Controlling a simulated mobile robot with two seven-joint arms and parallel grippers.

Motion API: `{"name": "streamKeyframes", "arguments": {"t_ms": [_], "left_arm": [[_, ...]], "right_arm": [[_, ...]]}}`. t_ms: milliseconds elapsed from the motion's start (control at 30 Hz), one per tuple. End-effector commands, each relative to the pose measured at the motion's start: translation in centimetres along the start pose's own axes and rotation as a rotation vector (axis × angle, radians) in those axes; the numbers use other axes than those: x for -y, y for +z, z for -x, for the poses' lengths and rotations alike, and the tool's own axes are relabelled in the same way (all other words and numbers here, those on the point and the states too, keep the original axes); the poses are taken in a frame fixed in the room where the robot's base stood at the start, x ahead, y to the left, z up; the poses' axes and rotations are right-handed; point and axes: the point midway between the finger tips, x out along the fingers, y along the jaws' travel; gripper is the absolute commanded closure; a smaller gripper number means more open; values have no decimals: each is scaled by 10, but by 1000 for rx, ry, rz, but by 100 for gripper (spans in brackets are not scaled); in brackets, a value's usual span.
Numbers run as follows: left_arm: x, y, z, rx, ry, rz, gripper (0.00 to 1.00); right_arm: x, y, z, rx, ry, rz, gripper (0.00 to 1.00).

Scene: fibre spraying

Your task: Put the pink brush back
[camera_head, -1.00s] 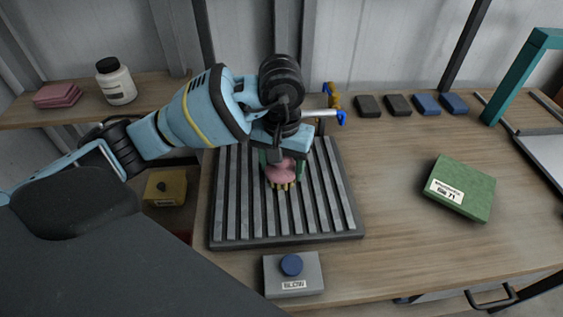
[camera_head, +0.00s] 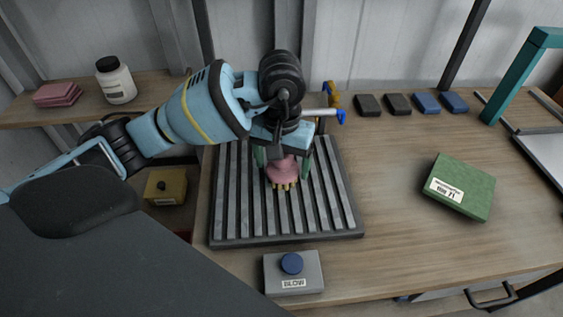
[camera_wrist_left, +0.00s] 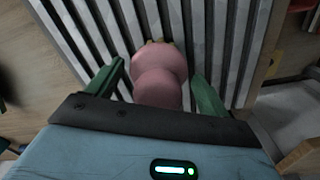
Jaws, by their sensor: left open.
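The pink brush (camera_head: 282,169) has a rounded pink body and pale yellow bristles at its lower end. It is on the slatted grey rack (camera_head: 333,204), below my left gripper (camera_head: 283,168). The gripper's green fingers are apart, one on each side of the brush. In the left wrist view the brush (camera_wrist_left: 160,72) lies between the fingers of the left gripper (camera_wrist_left: 163,85), with gaps visible on both sides. The left wrist hides the brush's top in the head view. My right gripper is not in view.
A grey box with a blue button labelled BLOW (camera_head: 293,273) stands in front of the rack. A green box (camera_head: 459,187) lies to the right. Dark and blue blocks (camera_head: 426,103) line the back. A white jar (camera_head: 116,82) and pink pads (camera_head: 57,95) are on the left shelf.

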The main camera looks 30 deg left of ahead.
Motion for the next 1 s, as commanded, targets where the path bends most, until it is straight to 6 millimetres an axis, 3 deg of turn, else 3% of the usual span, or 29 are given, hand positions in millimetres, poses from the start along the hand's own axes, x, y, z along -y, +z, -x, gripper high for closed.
{"name": "streamKeyframes", "arguments": {"t_ms": [500,700,1000], "left_arm": [[0,-1,98,-6,0,0,20],[0,0,113,-2,0,0,20],[0,0,114,1,0,0,20]], "right_arm": [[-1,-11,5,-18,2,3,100],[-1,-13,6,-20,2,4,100],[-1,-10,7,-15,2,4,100]]}}
